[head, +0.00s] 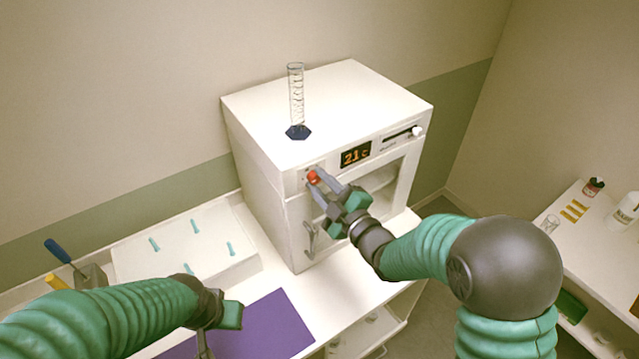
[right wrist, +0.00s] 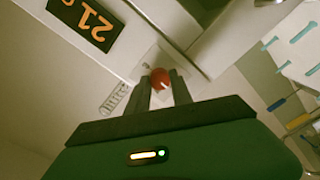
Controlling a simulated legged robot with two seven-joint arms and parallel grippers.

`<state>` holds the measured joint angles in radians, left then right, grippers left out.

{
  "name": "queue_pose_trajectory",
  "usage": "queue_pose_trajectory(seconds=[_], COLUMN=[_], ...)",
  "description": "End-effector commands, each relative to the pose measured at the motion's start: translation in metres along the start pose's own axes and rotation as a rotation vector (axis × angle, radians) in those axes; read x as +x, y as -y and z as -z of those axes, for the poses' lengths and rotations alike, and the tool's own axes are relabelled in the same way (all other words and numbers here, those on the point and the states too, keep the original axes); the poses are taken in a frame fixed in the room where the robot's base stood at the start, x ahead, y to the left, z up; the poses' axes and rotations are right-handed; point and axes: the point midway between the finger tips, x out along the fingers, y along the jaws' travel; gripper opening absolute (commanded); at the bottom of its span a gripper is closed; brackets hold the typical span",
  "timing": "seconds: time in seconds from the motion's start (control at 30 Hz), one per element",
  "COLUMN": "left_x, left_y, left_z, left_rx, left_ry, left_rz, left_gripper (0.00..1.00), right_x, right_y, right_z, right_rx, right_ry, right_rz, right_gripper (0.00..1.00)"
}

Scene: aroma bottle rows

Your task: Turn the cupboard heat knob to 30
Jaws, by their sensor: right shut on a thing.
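The white cupboard (head: 268,160) stands on the bench in the head view. Its small display (head: 356,155) reads 21 C in orange, and the display also shows in the right wrist view (right wrist: 86,20). The red heat knob (head: 312,177) is on the front panel, left of the display. My right gripper (head: 318,184) is shut on the knob, with one finger on each side of it; the knob shows between the fingertips in the right wrist view (right wrist: 160,78). My left gripper (head: 205,340) is low over the bench at the bottom of the head view; its fingers are mostly cut off.
A glass cylinder (head: 296,100) stands on the cupboard top. A slider (head: 417,131) is right of the display, and a door handle (head: 309,240) is below the knob. A white peg board (head: 180,250) and a purple mat (head: 265,330) lie on the bench.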

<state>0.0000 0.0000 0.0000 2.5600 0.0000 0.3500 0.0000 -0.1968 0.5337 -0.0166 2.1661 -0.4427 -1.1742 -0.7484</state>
Motion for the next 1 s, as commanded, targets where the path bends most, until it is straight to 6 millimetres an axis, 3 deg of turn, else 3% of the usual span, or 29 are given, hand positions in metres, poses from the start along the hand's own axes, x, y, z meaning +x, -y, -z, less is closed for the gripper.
queue_pose_trajectory(seconds=[0.5, 1.0], left_x=[0.031, 0.044], left_y=[0.000, 0.000], left_z=[-0.007, -0.010], left_rx=[0.000, 0.000], left_ry=[0.000, 0.000], left_rz=[0.000, 0.000], left_gripper=[0.00, 0.00], right_x=[-0.001, -0.002], right_y=[0.006, 0.005], right_z=[-0.005, -0.004], right_rx=[0.386, 0.821], right_ry=[0.008, 0.014], right_rz=[0.007, 0.009], right_gripper=[0.00, 0.00])
